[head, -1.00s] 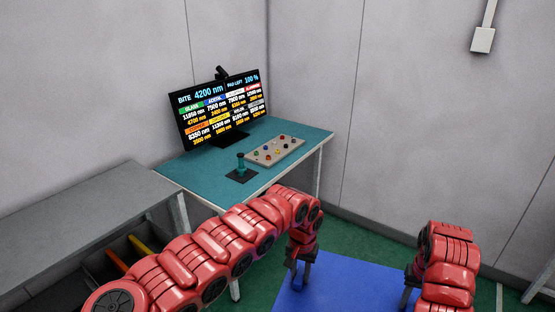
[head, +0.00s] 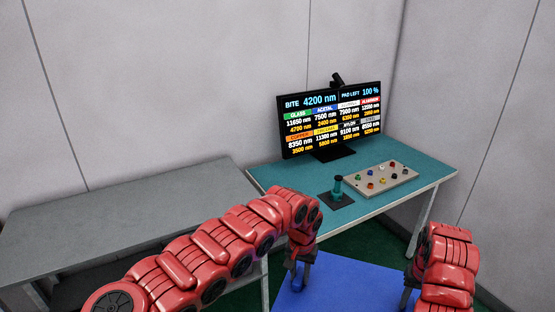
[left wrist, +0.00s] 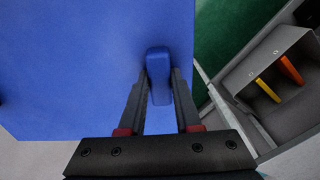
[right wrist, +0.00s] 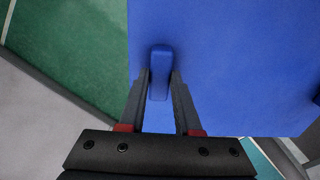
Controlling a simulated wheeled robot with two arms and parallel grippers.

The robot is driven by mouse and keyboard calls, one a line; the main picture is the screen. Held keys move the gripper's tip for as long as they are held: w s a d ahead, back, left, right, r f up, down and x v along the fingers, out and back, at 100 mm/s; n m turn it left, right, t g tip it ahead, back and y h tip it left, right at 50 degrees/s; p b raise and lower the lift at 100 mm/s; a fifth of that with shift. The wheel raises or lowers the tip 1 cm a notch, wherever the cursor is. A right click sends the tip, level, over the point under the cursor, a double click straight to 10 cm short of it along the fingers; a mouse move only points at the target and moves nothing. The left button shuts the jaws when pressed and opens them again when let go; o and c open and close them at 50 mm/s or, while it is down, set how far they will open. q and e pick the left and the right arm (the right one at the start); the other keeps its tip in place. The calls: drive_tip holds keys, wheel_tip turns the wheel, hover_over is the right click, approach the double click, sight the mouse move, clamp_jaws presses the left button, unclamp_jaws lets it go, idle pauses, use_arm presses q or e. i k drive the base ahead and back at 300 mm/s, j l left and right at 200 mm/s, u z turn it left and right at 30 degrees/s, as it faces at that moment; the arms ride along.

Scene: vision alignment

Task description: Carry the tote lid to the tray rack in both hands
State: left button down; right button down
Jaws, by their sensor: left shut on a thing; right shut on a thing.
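The tote lid (head: 345,288) is a flat blue panel, held low between my two arms in the head view. It fills much of the left wrist view (left wrist: 70,70) and the right wrist view (right wrist: 235,60). My left gripper (head: 299,280) is shut on a raised blue handle of the lid, which shows between its fingers in the left wrist view (left wrist: 158,75). My right gripper (right wrist: 159,85) is shut on another blue handle. Its fingers are partly cut off at the bottom of the head view. I cannot identify a tray rack for certain.
A grey bench (head: 130,210) stands at the left. A teal table (head: 290,176) carries a monitor (head: 331,122), a joystick (head: 338,190) and a button panel (head: 375,178). In the left wrist view a grey bin (left wrist: 270,75) holds yellow and orange pieces. Walls close off the back.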

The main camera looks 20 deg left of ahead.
sight(134, 213)
drive_tip(key=u, duration=1.45)
drive_tip(key=i+u, duration=0.2)
drive_tip(key=i, duration=1.3)
